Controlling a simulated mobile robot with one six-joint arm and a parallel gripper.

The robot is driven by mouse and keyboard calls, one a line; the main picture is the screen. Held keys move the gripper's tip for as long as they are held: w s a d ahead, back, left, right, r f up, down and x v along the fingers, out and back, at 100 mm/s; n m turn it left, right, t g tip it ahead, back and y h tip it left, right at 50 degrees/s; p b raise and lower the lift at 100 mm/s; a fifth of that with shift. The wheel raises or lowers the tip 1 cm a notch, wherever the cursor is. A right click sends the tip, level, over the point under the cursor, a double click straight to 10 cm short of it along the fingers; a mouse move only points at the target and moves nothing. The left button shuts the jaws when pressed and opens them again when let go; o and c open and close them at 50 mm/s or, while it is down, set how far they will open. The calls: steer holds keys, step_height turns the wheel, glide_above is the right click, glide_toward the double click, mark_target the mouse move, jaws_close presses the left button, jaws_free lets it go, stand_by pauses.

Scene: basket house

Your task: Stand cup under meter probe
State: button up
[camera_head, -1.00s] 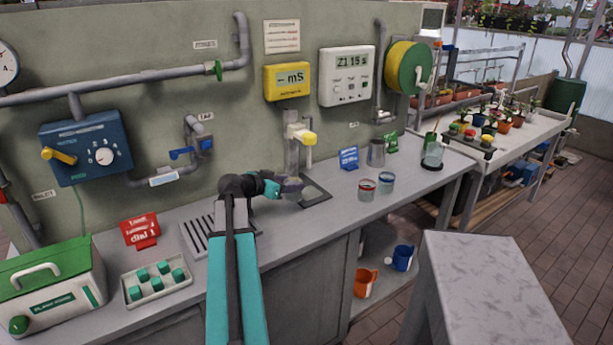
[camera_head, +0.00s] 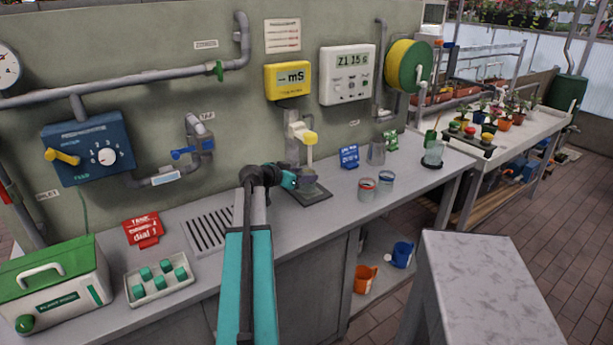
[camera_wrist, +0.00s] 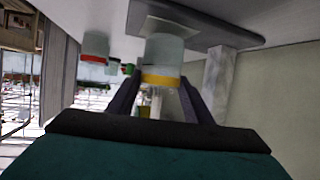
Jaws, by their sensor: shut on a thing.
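The yellow meter (camera_head: 288,80) reads "mS" on the wall. A white and yellow probe holder (camera_head: 303,133) hangs below it, over a dark square pad (camera_head: 318,197) on the bench. My gripper (camera_head: 299,181) is at the pad, below the probe. The dark pad (camera_wrist: 205,28) is close beside the cup there. In the head view the cup is small and partly hidden; I cannot tell whether its base touches the pad.
A red-banded jar (camera_head: 367,190) and a blue-banded jar (camera_head: 386,184) stand right of the pad. A drain grate (camera_head: 207,232) lies left of my arm. A pale table (camera_head: 490,290) stands at front right.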

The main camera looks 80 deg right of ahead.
steer(key=shift+p+x, duration=0.3)
steer(key=shift+x, duration=0.5)
steer(key=shift+f, duration=0.45)
steer(key=shift+f, duration=0.2)
steer(key=o, duration=1.1)
steer(key=shift+r, duration=0.25)
steer(key=shift+w+a, duration=0.2)
steer(key=shift+a, duration=0.1)
steer(key=b+v, duration=0.2)
steer(key=v, duration=0.9)
steer(key=shift+w+a+r, duration=0.1)
steer(key=shift+a+r, duration=0.05)
